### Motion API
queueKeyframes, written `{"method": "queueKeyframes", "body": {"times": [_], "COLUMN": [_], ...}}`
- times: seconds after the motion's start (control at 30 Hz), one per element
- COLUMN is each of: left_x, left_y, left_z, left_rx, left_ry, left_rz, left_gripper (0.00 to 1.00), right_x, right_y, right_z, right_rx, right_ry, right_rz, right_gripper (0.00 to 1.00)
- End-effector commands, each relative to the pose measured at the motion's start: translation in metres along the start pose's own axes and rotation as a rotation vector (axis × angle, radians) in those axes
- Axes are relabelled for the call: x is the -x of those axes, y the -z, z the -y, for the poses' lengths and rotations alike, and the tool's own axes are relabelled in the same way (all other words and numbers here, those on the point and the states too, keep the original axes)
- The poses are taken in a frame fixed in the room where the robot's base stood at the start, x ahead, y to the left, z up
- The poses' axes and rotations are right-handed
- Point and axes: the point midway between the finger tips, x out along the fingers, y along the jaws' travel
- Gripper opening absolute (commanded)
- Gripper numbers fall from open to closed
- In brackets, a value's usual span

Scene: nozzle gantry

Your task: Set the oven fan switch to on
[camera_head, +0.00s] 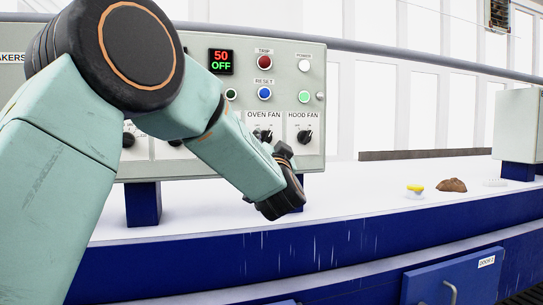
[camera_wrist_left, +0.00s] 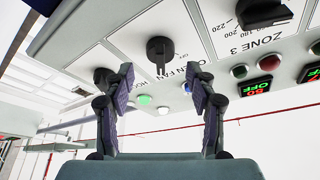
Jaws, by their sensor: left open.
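The oven fan switch (camera_head: 265,135) is a black rotary knob under the OVEN FAN label on the grey control panel (camera_head: 285,80). In the left wrist view the same knob (camera_wrist_left: 160,52) appears upside down, between and beyond the fingertips. Which mark it points to is not clear. My left gripper (camera_head: 284,150) is in front of the panel, just below the fan switches. In the left wrist view its fingers (camera_wrist_left: 165,74) are spread with nothing between them, apart from the knob. My right gripper is not in view.
The hood fan knob (camera_head: 305,136) sits close to the right. Above are a red trip button (camera_head: 264,62), a blue reset button (camera_head: 264,93) and a display reading 50 OFF (camera_head: 221,62). A yellow-topped item (camera_head: 415,190) and brown lump (camera_head: 452,185) lie on the bench to the right.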

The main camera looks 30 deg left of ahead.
Motion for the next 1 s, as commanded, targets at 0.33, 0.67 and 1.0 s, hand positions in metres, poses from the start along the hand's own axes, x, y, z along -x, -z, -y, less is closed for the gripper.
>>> {"method": "queueKeyframes", "body": {"times": [0.33,0.67,1.0], "left_x": [0.065,0.089,0.089], "left_y": [0.002,0.000,0.000], "left_z": [0.000,0.000,0.000], "left_rx": [-0.003,0.001,0.001], "left_ry": [-0.001,0.001,0.001], "left_rz": [-0.003,0.000,0.000], "left_gripper": [0.56,0.56,0.56], "right_x": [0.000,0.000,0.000], "right_y": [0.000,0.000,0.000], "right_z": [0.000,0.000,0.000], "right_rx": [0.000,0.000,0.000], "right_ry": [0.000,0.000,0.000], "right_rz": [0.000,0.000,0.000], "right_gripper": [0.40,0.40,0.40]}}
